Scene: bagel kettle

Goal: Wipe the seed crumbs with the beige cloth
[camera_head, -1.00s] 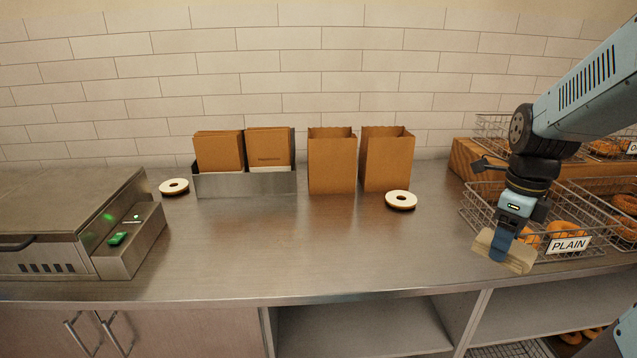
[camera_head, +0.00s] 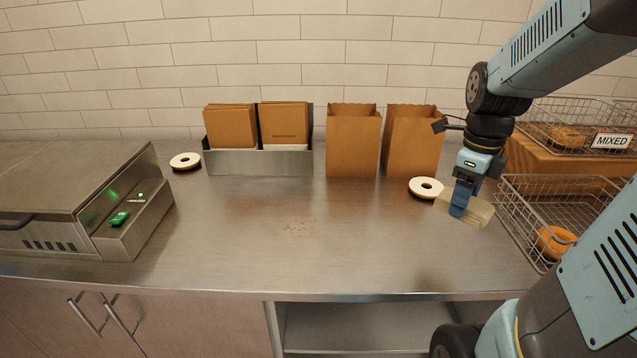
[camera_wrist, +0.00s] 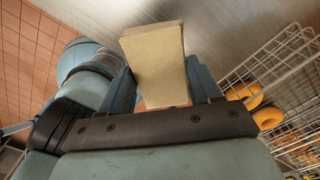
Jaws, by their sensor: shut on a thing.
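My gripper (camera_head: 460,204) is shut on the beige cloth (camera_head: 478,212), a folded block, and holds it above the right part of the steel counter. In the wrist view the cloth (camera_wrist: 155,62) stands between the two fingers. The seed crumbs (camera_head: 299,226) lie as a small, faint tan patch on the middle of the counter, to the left of my gripper. The crumbs and the cloth are well apart.
A wire basket (camera_head: 512,226) with bagels stands right of the cloth. A steel appliance (camera_head: 70,205) fills the left. The counter between cloth and crumbs is clear.

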